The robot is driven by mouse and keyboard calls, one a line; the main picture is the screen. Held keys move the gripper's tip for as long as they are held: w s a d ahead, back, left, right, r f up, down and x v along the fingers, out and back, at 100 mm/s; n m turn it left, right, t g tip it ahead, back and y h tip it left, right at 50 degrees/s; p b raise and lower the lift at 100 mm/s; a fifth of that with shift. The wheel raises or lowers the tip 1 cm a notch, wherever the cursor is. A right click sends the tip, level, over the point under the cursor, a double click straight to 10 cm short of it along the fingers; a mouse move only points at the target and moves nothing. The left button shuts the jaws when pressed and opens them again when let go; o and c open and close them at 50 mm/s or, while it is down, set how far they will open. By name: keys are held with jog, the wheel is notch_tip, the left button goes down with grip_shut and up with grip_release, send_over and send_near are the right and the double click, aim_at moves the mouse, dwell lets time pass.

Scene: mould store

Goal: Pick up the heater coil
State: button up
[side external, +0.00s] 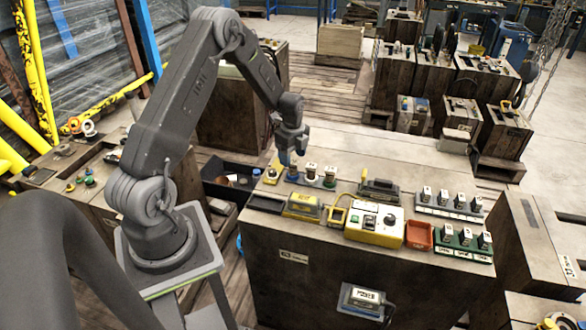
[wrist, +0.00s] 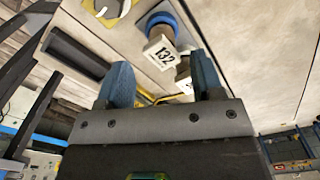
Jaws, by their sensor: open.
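I cannot tell for certain which part is the heater coil. My gripper (side external: 292,156) is open and points down above the left end of a row of small tagged parts on the wooden bench. In the wrist view my gripper (wrist: 160,62) has its two blue fingers apart, with a part tagged 132 (wrist: 160,50) showing between and beyond them. That part has a blue ring at its base. A yellow-based part (wrist: 107,10) lies at the upper left. In the side view, a yellow-based part (side external: 272,174) and white-tagged parts (side external: 311,171) stand near the fingers.
A yellow case (side external: 303,206), a yellow-and-white control box (side external: 374,224) and an orange tray (side external: 419,235) stand along the bench front. A dark bin (side external: 228,178) sits left of the bench.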

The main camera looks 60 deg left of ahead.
aim_at(293, 162)
notch_tip(293, 162, down, 4)
jog(key=shift+w+f, duration=0.1)
jog(key=shift+f, duration=0.1)
jog(key=c, duration=1.1)
